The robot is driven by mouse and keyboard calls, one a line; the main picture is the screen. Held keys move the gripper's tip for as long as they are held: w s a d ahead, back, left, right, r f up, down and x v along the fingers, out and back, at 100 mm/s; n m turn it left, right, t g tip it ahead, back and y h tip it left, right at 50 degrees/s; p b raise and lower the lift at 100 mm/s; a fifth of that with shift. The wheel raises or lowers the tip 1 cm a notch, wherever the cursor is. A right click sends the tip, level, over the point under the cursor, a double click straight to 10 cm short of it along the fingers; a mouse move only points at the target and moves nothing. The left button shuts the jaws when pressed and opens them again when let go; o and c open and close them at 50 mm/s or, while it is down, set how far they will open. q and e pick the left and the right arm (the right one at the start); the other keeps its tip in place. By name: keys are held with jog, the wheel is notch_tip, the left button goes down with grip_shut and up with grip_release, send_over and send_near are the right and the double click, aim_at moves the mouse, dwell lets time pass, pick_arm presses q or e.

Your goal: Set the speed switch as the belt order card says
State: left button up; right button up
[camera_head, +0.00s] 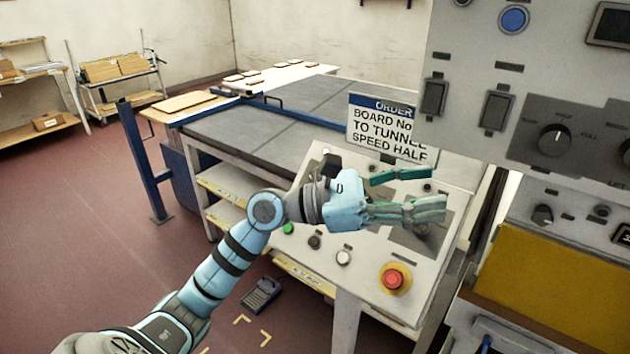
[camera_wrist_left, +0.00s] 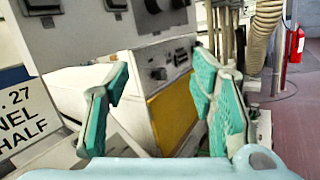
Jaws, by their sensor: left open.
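The order card (camera_head: 390,128) has a blue header and reads "BOARD No", "TO TUNNEL", "SPEED HALF"; in the left wrist view the card (camera_wrist_left: 22,115) shows "27". A black rotary knob (camera_head: 555,140) with small labels around it sits on a dark plate of the upright grey panel; its labels and setting are too small to read surely. My left gripper (camera_head: 435,191) is open and empty above the sloping console, left of and below that knob. Its two teal fingers are spread apart in the left wrist view (camera_wrist_left: 160,82). My right gripper is not in view.
The console (camera_head: 318,262) carries a red stop button (camera_head: 395,279) and small buttons below my left gripper. Two black rocker switches (camera_head: 433,97) and a blue button (camera_head: 514,20) are on the upright panel. A yellow panel (camera_head: 550,290) stands at lower right.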

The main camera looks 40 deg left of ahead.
pick_arm(q)
jog(key=w+a+f+m+g+y, duration=0.1)
jog(key=w+a+f+m+y, duration=0.3)
jog(key=y, duration=0.3)
jog(key=g+y, duration=0.2)
jog(key=y, duration=0.9)
send_near(314, 180)
jog(key=x, duration=0.9)
jog(key=shift+w+f, duration=0.15)
jog(key=shift+f, duration=0.05)
jog(key=shift+w+f, duration=0.15)
jog(key=shift+f, duration=0.05)
jog(key=c, duration=1.2)
